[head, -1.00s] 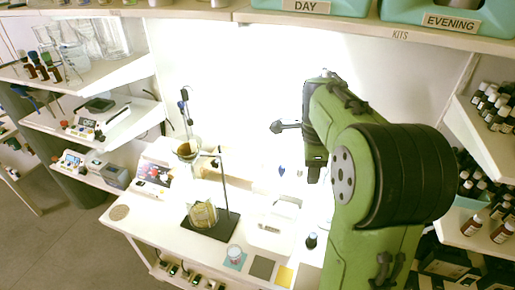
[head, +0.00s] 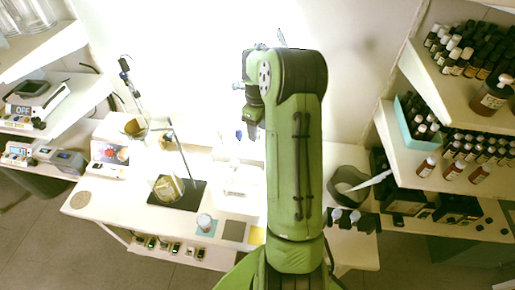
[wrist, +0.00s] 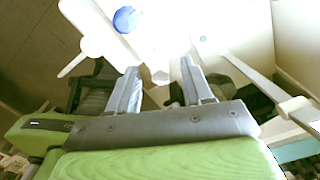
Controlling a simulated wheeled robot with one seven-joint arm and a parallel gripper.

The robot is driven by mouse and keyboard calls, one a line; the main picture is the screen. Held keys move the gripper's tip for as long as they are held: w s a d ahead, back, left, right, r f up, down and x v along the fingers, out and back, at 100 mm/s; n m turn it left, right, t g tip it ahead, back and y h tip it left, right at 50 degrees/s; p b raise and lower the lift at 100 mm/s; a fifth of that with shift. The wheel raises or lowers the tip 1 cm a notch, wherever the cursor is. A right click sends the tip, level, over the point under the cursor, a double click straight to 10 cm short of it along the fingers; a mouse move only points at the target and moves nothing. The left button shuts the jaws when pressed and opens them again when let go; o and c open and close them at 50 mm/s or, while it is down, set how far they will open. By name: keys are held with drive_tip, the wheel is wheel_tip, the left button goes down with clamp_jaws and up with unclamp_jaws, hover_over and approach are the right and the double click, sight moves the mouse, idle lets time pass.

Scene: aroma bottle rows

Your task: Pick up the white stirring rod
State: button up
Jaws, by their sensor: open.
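A white stick, likely the stirring rod (head: 370,183), leans out over the rim of a dark grey round container (head: 343,196) at the right end of the white table. In the wrist view, a long pale bar (wrist: 252,74) slants down to the right beyond the fingers; I cannot tell whether it is the rod. My gripper (wrist: 160,72) is open, with nothing between its fingers. In the head view my gripper (head: 250,128) is over the back of the table, left of the container and apart from it. My arm hides part of the table.
A stand on a black base (head: 188,194) with glassware occupies the table's left half. A white jar (head: 205,222) stands near the front. Shelves of dark bottles (head: 465,150) rise at the right. A blue round thing (wrist: 125,19) shows in the wrist view.

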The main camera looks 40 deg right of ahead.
wheel_tip(320, 180, down, 5)
drive_tip(key=b, duration=0.2)
drive_tip(key=shift+r+b, duration=0.1)
drive_tip(key=shift+b, duration=0.2)
drive_tip(key=shift+w+r, duration=0.1)
drive_tip(key=shift+r, duration=0.1)
drive_tip(key=shift+c, duration=0.9)
clamp_jaws()
drive_tip(key=shift+r, duration=0.15)
wheel_tip(320, 180, up, 10)
drive_tip(key=shift+f+p, duration=0.1)
drive_tip(key=shift+p, duration=0.3)
